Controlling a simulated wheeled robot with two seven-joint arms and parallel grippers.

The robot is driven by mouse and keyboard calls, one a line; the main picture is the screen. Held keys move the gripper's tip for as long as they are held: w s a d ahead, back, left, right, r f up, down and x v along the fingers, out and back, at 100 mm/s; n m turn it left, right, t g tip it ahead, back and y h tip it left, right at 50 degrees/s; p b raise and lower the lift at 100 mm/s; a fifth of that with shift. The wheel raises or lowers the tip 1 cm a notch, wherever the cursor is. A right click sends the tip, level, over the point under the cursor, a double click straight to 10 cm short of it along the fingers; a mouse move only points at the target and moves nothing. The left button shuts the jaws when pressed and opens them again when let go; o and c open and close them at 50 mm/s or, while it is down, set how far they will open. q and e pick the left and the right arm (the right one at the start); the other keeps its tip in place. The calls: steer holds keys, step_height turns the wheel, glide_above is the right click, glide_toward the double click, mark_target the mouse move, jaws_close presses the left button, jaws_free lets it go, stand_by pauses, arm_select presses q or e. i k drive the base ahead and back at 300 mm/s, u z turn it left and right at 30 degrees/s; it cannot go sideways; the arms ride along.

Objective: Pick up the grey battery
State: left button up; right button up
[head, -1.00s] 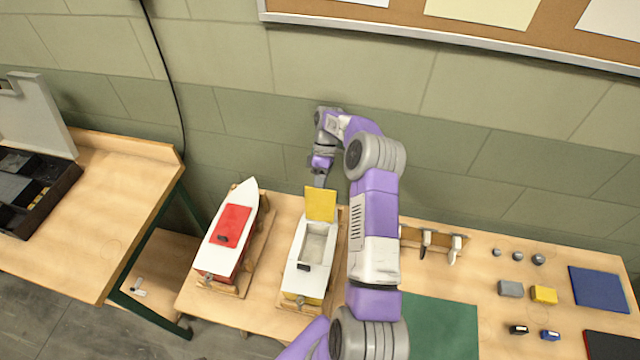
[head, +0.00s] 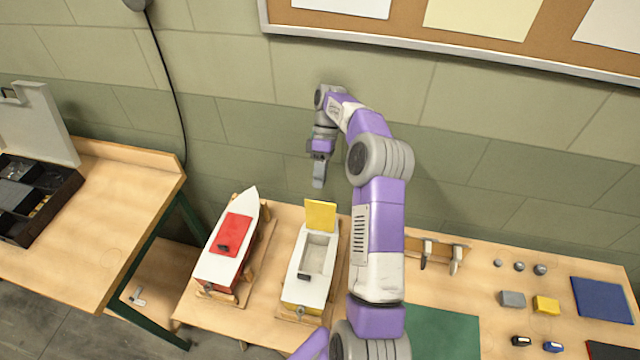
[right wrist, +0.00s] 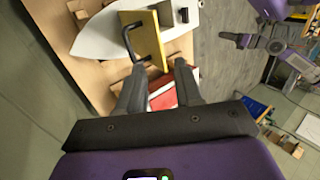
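A grey block (head: 512,299), which looks like the grey battery, lies on the right part of the table in the head view, just left of a yellow block (head: 546,304). My right gripper (head: 319,183) is far to its left, in the air above and behind the boat with the raised yellow hatch (head: 320,215). In the right wrist view my right gripper (right wrist: 161,72) has its fingers apart with nothing held; the yellow hatch and its black handle show beyond them. What looks like my left gripper (right wrist: 232,38) shows small there.
A red-hatched boat (head: 225,243) stands left of the yellow-hatched boat (head: 305,268). A rack (head: 440,251), small balls (head: 519,267), a blue mat (head: 602,300) and a green mat (head: 445,330) are on the table. A side table (head: 100,230) carries an open case.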

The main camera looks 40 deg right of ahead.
mark_target(507, 299)
steer(key=k, duration=1)
